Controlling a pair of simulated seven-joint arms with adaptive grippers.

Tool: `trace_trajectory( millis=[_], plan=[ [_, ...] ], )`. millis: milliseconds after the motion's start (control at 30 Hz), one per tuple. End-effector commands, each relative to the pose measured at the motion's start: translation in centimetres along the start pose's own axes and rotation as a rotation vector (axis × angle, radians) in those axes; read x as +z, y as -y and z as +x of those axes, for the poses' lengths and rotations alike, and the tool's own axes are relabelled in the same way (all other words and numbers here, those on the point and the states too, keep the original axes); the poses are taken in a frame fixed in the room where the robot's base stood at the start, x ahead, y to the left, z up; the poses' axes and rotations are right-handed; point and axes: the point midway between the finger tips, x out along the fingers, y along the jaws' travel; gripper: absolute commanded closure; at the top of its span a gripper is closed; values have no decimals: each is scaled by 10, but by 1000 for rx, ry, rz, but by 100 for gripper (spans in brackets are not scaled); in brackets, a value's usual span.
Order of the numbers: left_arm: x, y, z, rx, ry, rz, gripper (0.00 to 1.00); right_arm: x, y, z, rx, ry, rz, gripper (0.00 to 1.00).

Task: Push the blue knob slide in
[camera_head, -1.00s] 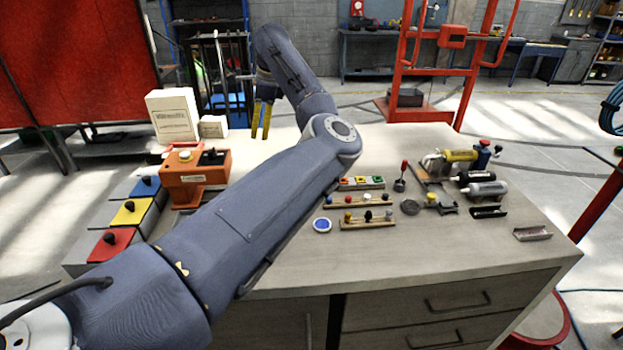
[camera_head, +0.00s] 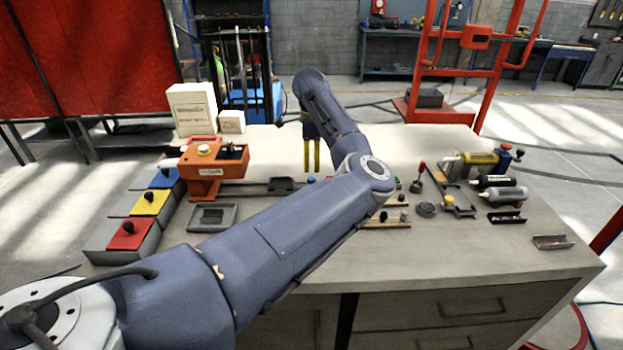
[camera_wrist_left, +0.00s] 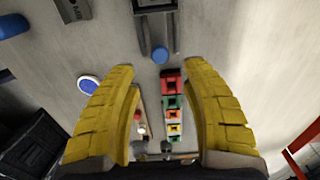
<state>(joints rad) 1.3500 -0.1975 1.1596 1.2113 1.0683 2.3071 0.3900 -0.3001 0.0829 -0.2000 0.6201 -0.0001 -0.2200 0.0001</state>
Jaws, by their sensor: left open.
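A blue knob (camera_head: 311,179) shows just below my left gripper's fingers in the head view. In the left wrist view the blue knob (camera_wrist_left: 160,55) sits at the end of a grey slide (camera_wrist_left: 154,22), between and slightly beyond the fingers. My left gripper (camera_head: 311,170) points down with its yellow fingers apart. In the left wrist view the left gripper (camera_wrist_left: 158,76) is open with nothing between its tips. I cannot tell the exact height of the fingers above the knob. My left arm hides part of the table around it. My right gripper is not in view.
Coloured blocks (camera_wrist_left: 173,106) in a row and a blue-and-white disc (camera_wrist_left: 88,85) lie near the fingers. An orange box (camera_head: 213,172) and red, yellow and blue drawers (camera_head: 130,234) stand at the left. Cylinders (camera_head: 503,196) lie at the right.

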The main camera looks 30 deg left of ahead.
Motion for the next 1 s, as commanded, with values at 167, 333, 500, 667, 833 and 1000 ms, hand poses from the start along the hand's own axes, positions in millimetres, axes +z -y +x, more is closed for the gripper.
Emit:
trace_trajectory(
  millis=[167,333,500,667,833,1000],
  plan=[
    [1,0,30,2,3,1,53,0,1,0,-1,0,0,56],
    [1,0,50,1,2,1,53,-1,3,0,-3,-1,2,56],
    [1,0,63,0,2,0,53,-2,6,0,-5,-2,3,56],
    [1,0,68,0,2,0,53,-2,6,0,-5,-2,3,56],
    [0,0,68,-1,1,1,53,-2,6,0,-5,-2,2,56],
    [0,0,68,-1,1,1,54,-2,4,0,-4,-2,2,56]
  ],
)
